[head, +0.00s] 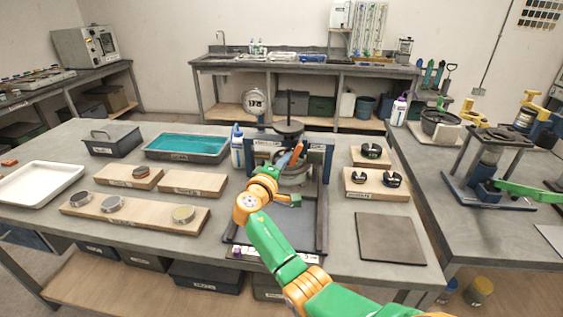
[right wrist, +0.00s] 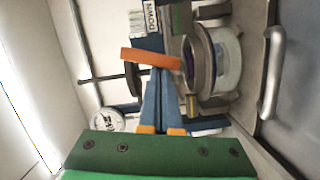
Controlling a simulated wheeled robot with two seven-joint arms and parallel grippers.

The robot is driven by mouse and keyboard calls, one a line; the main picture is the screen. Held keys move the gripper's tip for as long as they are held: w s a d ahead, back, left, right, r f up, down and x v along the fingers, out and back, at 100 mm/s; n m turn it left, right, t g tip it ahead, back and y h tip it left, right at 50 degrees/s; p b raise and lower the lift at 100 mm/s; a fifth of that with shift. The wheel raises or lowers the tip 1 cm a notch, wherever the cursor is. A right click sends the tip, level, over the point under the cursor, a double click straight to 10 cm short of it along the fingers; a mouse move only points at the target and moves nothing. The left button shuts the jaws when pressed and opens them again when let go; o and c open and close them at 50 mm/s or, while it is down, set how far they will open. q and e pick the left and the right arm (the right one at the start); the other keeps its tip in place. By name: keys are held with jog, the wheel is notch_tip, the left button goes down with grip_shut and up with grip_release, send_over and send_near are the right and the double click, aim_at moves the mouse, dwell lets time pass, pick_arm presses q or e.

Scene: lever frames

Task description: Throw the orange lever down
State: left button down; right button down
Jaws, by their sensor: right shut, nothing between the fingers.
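The orange lever (head: 296,154) juts from the front of a dark press-like device (head: 288,132) in the middle of the table, and it is tilted with its upper end to the right. In the right wrist view the orange lever (right wrist: 150,57) lies across the tips of my blue fingers. My right gripper (head: 283,161) is shut and empty, right by the lever; it also shows in the right wrist view (right wrist: 158,72). I cannot tell whether the fingertips touch the lever. My forearm and gripper hide part of the device's base. My left gripper is not in view.
A white bottle (head: 237,148) stands close left of the device. Wooden blocks with metal discs (head: 135,213) lie left, and blocks with black parts (head: 374,183) lie right. A teal-filled tray (head: 187,146) is at the back left. A flat dark mat (head: 390,239) lies at front right.

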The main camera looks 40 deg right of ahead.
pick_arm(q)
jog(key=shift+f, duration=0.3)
pick_arm(e)
jog(key=shift+s+d+f+n+h, duration=0.15)
jog(key=shift+s+f+n, duration=0.05)
jog(key=shift+n, duration=0.5)
jog(key=shift+s+d+f+n+h, duration=0.1)
jog(key=shift+s+f+n+h, duration=0.1)
jog(key=shift+n, duration=0.5)
pick_arm(q)
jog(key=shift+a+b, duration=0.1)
jog(key=shift+b, duration=0.2)
pick_arm(e)
jog(key=shift+d, duration=0.1)
